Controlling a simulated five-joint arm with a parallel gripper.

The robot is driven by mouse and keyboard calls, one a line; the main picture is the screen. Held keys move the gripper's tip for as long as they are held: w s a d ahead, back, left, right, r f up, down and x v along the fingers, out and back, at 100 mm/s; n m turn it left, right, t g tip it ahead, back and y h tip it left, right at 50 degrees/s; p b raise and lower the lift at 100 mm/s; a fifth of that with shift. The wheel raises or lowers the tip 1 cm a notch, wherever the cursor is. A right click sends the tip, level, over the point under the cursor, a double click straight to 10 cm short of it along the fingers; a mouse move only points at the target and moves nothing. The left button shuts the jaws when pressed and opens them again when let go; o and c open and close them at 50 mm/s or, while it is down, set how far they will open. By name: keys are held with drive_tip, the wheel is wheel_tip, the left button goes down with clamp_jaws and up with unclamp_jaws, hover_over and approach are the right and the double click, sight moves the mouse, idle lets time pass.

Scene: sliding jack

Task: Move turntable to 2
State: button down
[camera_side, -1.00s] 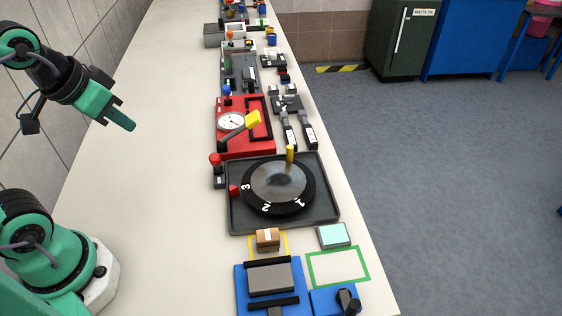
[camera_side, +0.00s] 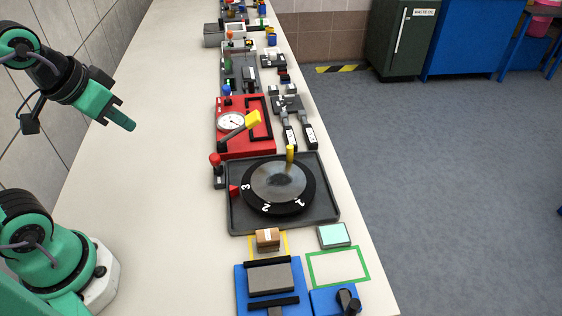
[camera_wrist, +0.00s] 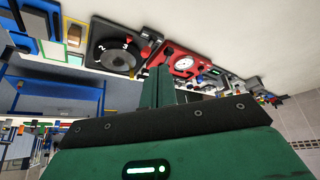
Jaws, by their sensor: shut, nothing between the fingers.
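The turntable (camera_side: 277,183) is a round metal disc with a black numbered rim, set in a dark square tray (camera_side: 320,213). In the wrist view the turntable (camera_wrist: 113,47) is at upper left, beyond my shut fingers (camera_wrist: 157,72).
A red-knobbed lever (camera_side: 216,165) stands at the tray's left corner. Behind is a red panel with a gauge (camera_side: 231,121) and yellow-handled lever (camera_side: 253,118). In front are a cardboard box (camera_side: 267,239), a teal block (camera_side: 334,235) and blue fixtures. The bench's left side is clear.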

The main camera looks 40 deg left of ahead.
drive_tip(key=c, duration=1.6)
unclamp_jaws()
drive_tip(key=shift+o, duration=1.2)
drive_tip(key=shift+w+r, duration=0.15)
drive_tip(key=shift+w, duration=0.05)
drive_tip(key=m+g, duration=0.6)
hover_over(291, 146)
drive_tip(key=f, duration=1.2)
drive_tip(key=shift+s+a+f, duration=0.1)
drive_tip(key=shift+s+a, duration=0.05)
drive_tip(key=shift+s, duration=0.1)
drive_tip(key=shift+w+f, duration=0.15)
drive_tip(key=shift+f, duration=0.1)
drive_tip(key=shift+f, duration=0.2)
